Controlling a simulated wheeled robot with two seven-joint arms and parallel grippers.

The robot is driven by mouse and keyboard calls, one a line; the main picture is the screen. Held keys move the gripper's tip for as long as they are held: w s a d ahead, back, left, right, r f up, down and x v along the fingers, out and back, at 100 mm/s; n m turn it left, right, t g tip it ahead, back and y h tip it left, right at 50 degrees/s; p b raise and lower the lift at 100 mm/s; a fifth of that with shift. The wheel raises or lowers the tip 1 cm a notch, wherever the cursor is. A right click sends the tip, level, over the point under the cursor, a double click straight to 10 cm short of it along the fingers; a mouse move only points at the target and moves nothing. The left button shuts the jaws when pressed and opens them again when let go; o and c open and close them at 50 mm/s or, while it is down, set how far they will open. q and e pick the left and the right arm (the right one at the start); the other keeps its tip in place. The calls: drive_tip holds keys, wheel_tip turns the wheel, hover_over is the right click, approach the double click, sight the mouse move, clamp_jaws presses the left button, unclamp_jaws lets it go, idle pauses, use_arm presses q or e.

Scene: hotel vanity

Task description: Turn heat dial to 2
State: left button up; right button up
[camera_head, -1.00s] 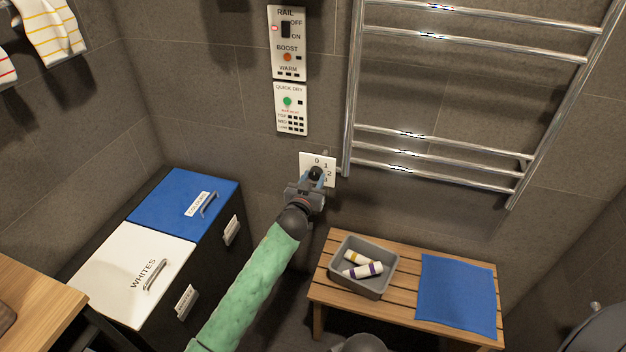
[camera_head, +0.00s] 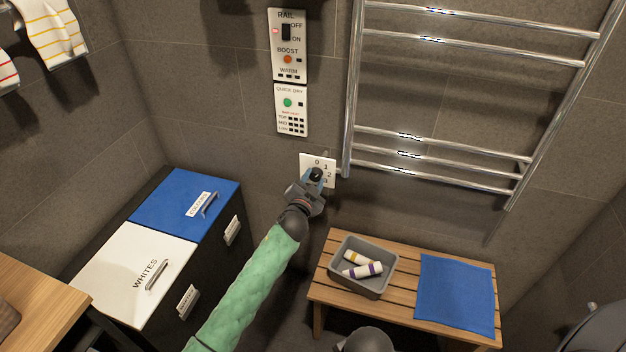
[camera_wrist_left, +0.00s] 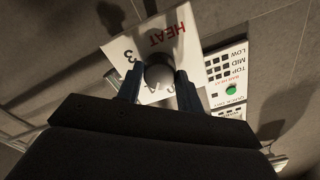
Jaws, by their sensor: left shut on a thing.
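The heat dial is a dark round knob on a white plate (camera_head: 306,160) on the wall, below the quick dry panel and beside the towel rail. In the left wrist view the grey knob (camera_wrist_left: 158,74) sits between the two dark blue fingertips (camera_wrist_left: 155,88), below the word HEAT. The knob's pointer is hidden, so its setting cannot be read. My right gripper is not in view.
Above are the rail switch panel (camera_head: 288,45) and the quick dry panel (camera_head: 291,110). The chrome towel rail (camera_head: 440,146) is close on the right. A wooden bench (camera_head: 400,305) with a grey bin (camera_head: 345,278) and blue towel (camera_head: 456,295) stands below. Laundry hampers (camera_head: 120,275) stand left.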

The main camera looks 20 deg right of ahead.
use_arm(q)
drive_tip(key=m, duration=0.3)
drive_tip(key=shift+m+p, duration=0.3)
drive_tip(key=shift+m, duration=0.1)
drive_tip(key=m, duration=0.3)
drive_tip(key=shift+p, duration=0.35)
drive_tip(key=shift+m, duration=1.4)
drive_tip(key=shift+m+p, duration=0.3)
drive_tip(key=shift+m, duration=0.2)
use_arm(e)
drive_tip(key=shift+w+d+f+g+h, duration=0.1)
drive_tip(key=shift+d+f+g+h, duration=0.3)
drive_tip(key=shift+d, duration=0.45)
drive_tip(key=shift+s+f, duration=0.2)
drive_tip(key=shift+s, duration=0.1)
